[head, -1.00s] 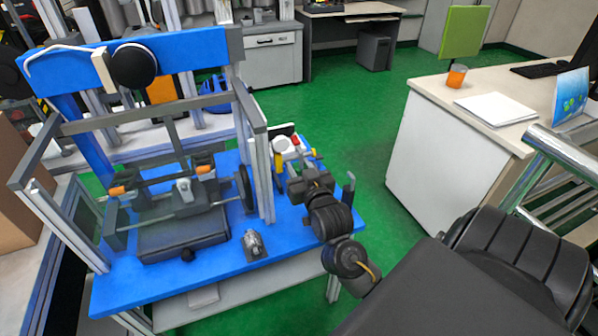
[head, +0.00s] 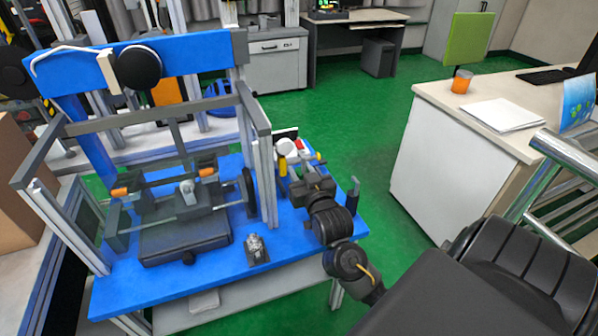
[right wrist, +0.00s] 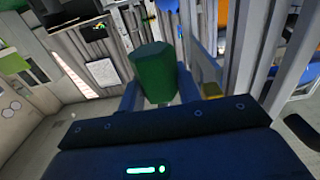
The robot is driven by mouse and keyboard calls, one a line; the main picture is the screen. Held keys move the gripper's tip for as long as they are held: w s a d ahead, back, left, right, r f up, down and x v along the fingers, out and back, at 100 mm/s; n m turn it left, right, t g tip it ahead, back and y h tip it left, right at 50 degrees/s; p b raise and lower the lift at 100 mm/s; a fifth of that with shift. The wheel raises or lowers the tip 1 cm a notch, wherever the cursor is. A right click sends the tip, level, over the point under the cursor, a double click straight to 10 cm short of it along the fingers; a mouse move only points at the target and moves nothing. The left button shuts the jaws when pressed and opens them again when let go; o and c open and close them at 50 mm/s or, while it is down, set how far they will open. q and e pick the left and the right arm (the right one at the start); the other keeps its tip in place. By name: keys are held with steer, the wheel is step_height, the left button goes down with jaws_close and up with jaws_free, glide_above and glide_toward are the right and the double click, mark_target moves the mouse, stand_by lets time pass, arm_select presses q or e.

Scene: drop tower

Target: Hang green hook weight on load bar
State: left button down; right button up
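The green hook weight (right wrist: 153,75) shows in the right wrist view as a dark green cylinder, upright between the fingers of my right gripper (right wrist: 157,98), which appear closed on its sides. Its hook cannot be made out. My left gripper is out of view.
A grey post (head: 262,180) of the drop tower frame stands close left of my right gripper. A white round part with yellow and red pieces (head: 287,147) is just behind it. A small metal device (head: 256,249) sits at the bench front. A white desk (head: 440,150) is at right.

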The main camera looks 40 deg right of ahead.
steer(key=o, duration=0.5)
steer(key=v, duration=1)
steer(key=shift+s+a, duration=0.1)
steer(key=shift+s, duration=0.3)
